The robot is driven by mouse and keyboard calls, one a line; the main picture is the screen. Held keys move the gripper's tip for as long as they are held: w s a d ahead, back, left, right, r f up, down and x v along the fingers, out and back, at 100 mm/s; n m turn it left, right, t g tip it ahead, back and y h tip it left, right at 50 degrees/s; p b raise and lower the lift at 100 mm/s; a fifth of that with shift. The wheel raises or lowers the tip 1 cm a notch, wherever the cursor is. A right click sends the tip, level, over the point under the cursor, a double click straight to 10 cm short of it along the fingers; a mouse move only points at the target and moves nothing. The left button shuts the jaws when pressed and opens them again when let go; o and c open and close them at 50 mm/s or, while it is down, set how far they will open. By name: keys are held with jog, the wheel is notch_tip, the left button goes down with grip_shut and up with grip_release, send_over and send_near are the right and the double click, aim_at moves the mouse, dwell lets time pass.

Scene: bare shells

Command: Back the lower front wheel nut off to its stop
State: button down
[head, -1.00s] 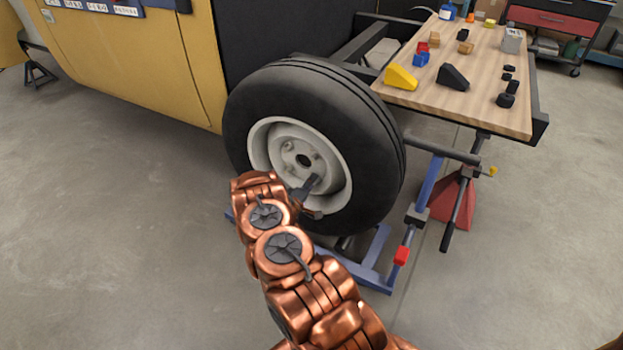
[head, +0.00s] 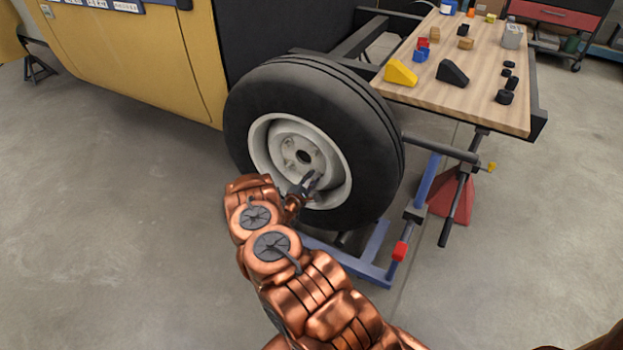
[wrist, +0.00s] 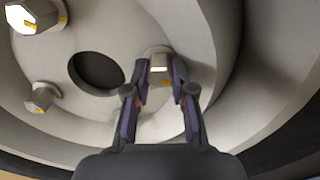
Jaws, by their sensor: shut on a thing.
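The front wheel (head: 388,130) has a black tyre and a pale dished rim with a dark round centre hole. My gripper (wrist: 159,82) is shut on this nut, one finger on each side. Two other nuts show at the left, an upper one (wrist: 38,15) and a middle one (wrist: 42,97), each with an orange mark. In the head view my gripper (head: 312,183) reaches the lower part of the rim, and the held nut is hidden.
A wooden bench top (head: 480,105) at the right carries a yellow wedge (head: 401,73), a black wedge (head: 452,73) and small parts.

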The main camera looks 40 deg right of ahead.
jog(key=shift+n, duration=0.3)
jog(key=c, duration=1)
grip_release()
jog(key=v, duration=1.2)
